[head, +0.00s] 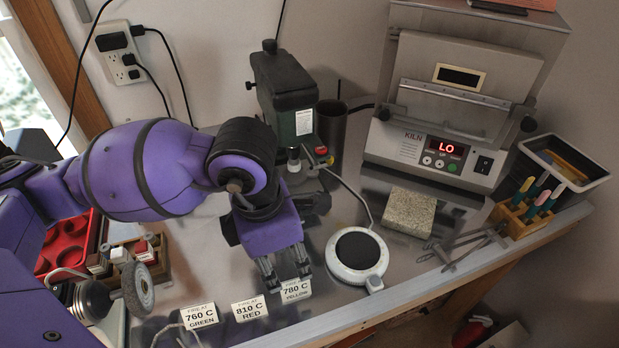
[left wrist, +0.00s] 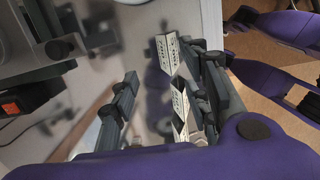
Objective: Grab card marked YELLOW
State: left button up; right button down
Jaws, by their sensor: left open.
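The card marked 780 C YELLOW (head: 296,291) stands near the table's front edge in the head view, white with black print. To its left stand the cards marked 810 C RED (head: 249,309) and 760 C GREEN (head: 198,317). My left gripper (head: 284,272) is open and points down just behind the YELLOW card, with one finger close to the card's top. I cannot tell whether they touch. In the left wrist view, white cards (left wrist: 167,54) show between the open fingers, nearer the right finger; their words are too small to read. My right gripper is not identifiable.
A round white hotplate-like device (head: 338,272) with a dark top stands right of the gripper. A speckled block (head: 409,212), the kiln (head: 445,148) reading LO, and a wooden tool rack (head: 521,216) are farther right. A grinding wheel (head: 138,290) stands at left.

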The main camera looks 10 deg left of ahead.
aim_at(294, 282)
pick_arm(q)
jog(key=f, duration=0.1)
jog(key=s+f, duration=0.1)
jog(key=shift+d+f, duration=0.35)
jog(key=f, duration=0.2)
jog(key=d+f, duration=0.1)
jog(key=shift+w+f, duration=0.35)
jog(key=shift+f, duration=0.3)
jog(key=c, duration=0.7)
jog(key=shift+c, duration=0.2)
pick_arm(e)
jog(key=shift+s+d, duration=0.1)
jog(key=shift+s, duration=0.7)
